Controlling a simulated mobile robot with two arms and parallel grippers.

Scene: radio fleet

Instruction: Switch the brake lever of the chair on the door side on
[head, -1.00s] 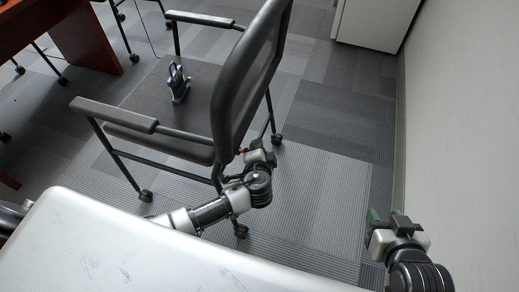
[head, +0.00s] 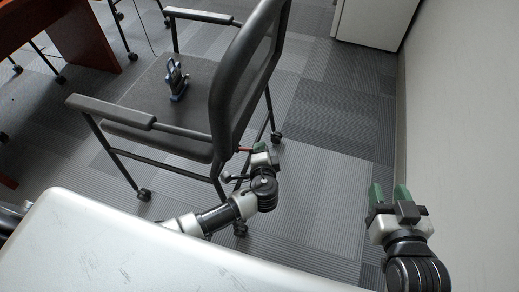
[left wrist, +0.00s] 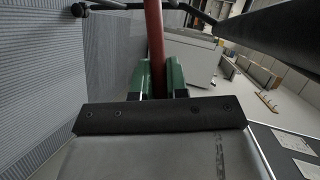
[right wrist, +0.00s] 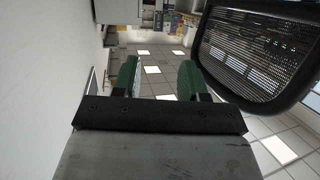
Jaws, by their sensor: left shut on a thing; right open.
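The black chair (head: 232,95) stands in the middle of the head view, its backrest towards the wall. A red brake lever (head: 244,149) sticks out at the lower rear of its seat. My left gripper (head: 260,149) is shut on the lever behind the chair. In the left wrist view the red lever (left wrist: 154,40) runs between the two green fingers of my left gripper (left wrist: 155,76). My right gripper (head: 389,194) is open and empty near the wall. Its green fingers stand apart in the right wrist view (right wrist: 158,78).
A blue and black device (head: 176,80) rests on the chair seat. The pale wall (head: 460,130) is close on the right, and a white cabinet (head: 375,20) stands at the back. A brown desk (head: 85,40) is at upper left. Carpet between chair and wall is clear.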

